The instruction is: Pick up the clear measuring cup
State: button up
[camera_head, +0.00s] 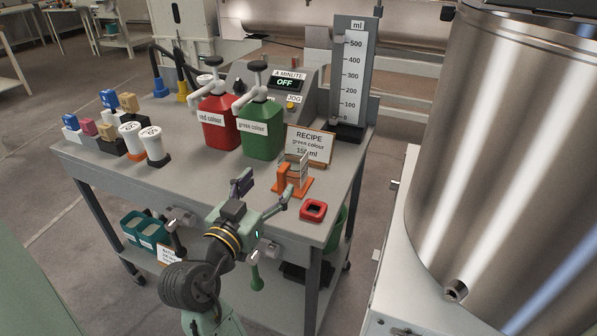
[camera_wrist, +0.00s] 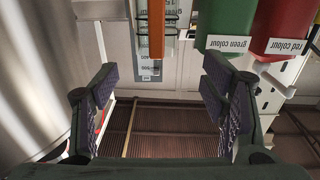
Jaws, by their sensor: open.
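The clear measuring cup (camera_head: 301,163) stands upright near the front right of the grey workbench, with an orange upright part, seemingly its handle, (camera_head: 284,178) on the side facing my gripper and an orange base under it. My gripper (camera_head: 262,193) is open and empty, at the bench's front edge, short of the cup and apart from it. In the wrist view, which is upside down, the cup (camera_wrist: 172,18) shows at the top centre, partly behind the orange upright (camera_wrist: 157,30). My open fingers (camera_wrist: 157,90) lie either side below it, with nothing between them.
A recipe sign (camera_head: 308,145) stands right behind the cup. A red square ring (camera_head: 313,210) lies right of it. Green (camera_head: 262,130) and red (camera_head: 218,123) pump bottles stand behind left. A large steel tank (camera_head: 510,150) rises at the right. The bench front left of the cup is clear.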

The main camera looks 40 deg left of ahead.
aim_at(279, 174)
jog(key=x, duration=0.2)
jog(key=p+x, duration=0.1)
jog(key=x, duration=0.2)
jog(key=p+x, duration=0.1)
jog(key=x, duration=0.1)
jog(key=shift+w+d+f, duration=0.15)
jog(key=shift+w+f, duration=0.05)
jog(key=shift+f, duration=0.05)
jog(key=shift+c, duration=0.3)
jog(key=c, duration=1.3)
